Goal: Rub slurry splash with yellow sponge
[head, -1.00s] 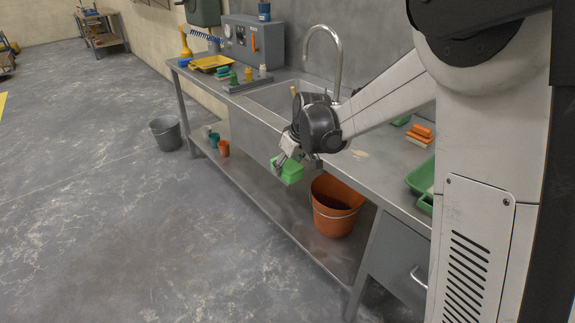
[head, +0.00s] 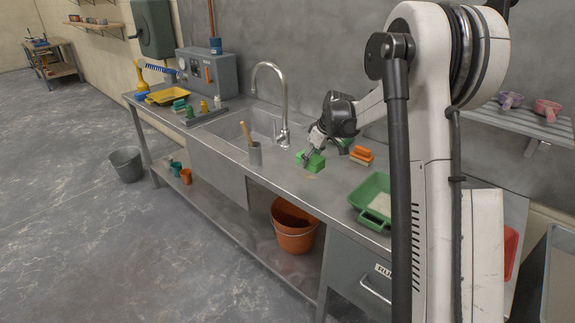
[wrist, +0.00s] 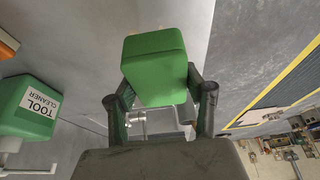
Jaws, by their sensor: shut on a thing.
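My gripper (head: 311,150) is shut on a green block (head: 315,163). It holds the block low over the steel counter, to the right of the sink; I cannot tell whether the block touches the top. In the wrist view the green block (wrist: 154,62) sits between both fingers. A faint pale patch, perhaps the slurry splash (head: 312,177), shows on the counter just in front of the block and is partly hidden by it. I cannot make out a yellow sponge; the held block looks green.
An orange block with a pale base (head: 361,155) lies right of my gripper. A green bottle labelled tool cleaner (wrist: 28,106) is close by. A green tray (head: 372,196) lies nearer.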

